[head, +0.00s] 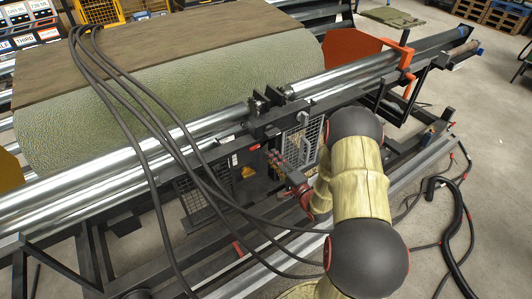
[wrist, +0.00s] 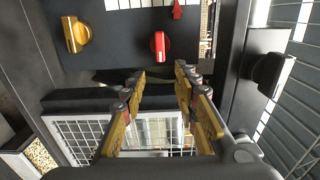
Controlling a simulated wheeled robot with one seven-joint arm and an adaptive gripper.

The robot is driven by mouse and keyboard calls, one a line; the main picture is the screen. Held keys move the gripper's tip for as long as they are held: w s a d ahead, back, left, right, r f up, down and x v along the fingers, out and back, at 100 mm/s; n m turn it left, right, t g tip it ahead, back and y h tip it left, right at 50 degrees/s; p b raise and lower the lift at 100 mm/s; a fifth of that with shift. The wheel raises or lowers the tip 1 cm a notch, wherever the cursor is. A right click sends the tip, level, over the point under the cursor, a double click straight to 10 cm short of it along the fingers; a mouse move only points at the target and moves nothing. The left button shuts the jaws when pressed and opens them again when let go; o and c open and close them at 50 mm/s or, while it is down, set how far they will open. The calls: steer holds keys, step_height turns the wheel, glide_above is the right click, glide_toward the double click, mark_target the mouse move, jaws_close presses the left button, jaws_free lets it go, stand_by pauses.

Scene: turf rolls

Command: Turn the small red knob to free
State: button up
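The small red knob (wrist: 159,45) is on a dark panel (wrist: 118,58) in the upper middle of the wrist view. Its grip bar stands roughly upright in the picture. My gripper (wrist: 160,76) is open, with one finger to each side below the knob in the picture. The fingertips look apart from the knob, and nothing is between them. In the head view my gripper (head: 275,158) reaches in under the roller frame (head: 262,130); I cannot clearly make out the red knob there.
A larger yellow knob (wrist: 74,34) is left of the red one, and a red arrow (wrist: 179,11) is above right. A black knob (wrist: 268,74) is on a post at right. Black hoses (head: 150,130) cross the frame beside a large turf roll (head: 190,90).

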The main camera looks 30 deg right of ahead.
steer(key=shift+s, duration=1.55)
